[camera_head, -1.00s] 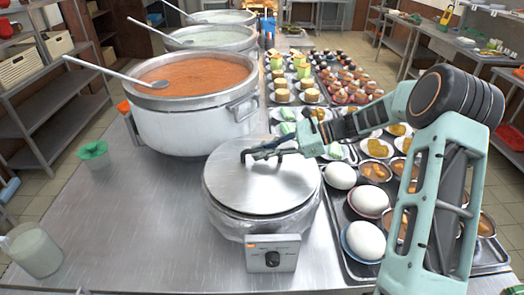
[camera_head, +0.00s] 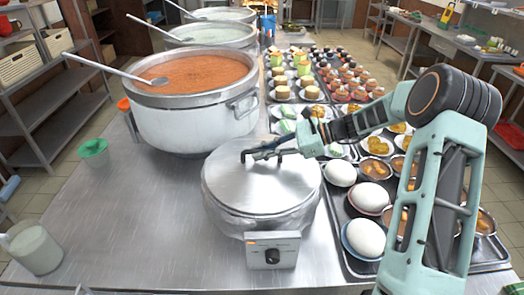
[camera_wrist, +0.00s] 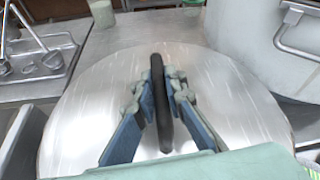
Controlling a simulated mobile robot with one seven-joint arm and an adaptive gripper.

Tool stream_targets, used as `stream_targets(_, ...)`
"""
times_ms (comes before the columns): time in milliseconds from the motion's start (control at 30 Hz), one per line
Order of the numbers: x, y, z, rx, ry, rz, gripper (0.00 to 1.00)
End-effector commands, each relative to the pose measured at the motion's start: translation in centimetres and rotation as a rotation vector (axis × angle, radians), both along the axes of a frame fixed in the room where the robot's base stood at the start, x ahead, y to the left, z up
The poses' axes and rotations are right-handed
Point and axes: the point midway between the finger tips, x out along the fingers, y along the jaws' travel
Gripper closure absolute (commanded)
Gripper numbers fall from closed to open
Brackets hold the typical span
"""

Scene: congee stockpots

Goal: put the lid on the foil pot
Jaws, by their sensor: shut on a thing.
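The foil pot (camera_head: 220,215) is a round, foil-wrapped cooker with a knob box on its front, standing on the steel table. The round metal lid (camera_head: 262,185) lies over its top and looks roughly level. Whether its rim is fully seated all round I cannot tell. My gripper (camera_head: 266,152) is at the lid's centre, shut on its dark bar handle. In the wrist view the two blue-padded fingers (camera_wrist: 161,95) stand on either side of the black handle (camera_wrist: 158,110), with the lid (camera_wrist: 235,110) spread out below.
A large pot of orange congee (camera_head: 195,125) stands close behind the foil pot. Trays with eggs (camera_head: 367,238) and bowls lie close on the right.

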Motion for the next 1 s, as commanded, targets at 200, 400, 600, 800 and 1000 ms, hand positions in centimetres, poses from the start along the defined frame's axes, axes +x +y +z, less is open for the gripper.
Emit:
stream_targets(200, 0.0, 0.0, 0.0, 0.001, -0.002, 0.000, 1.00)
stream_targets(400, 0.0, 0.0, -0.1, 0.001, -0.001, 0.001, 0.87)
stream_targets(600, 0.0, 0.0, -0.1, 0.001, -0.001, 0.001, 0.69)
stream_targets(800, 0.0, 0.0, -0.2, -0.002, 0.000, 0.000, 0.69)
stream_targets(1000, 0.0, -1.3, 0.3, -0.002, -0.002, -0.003, 0.69)
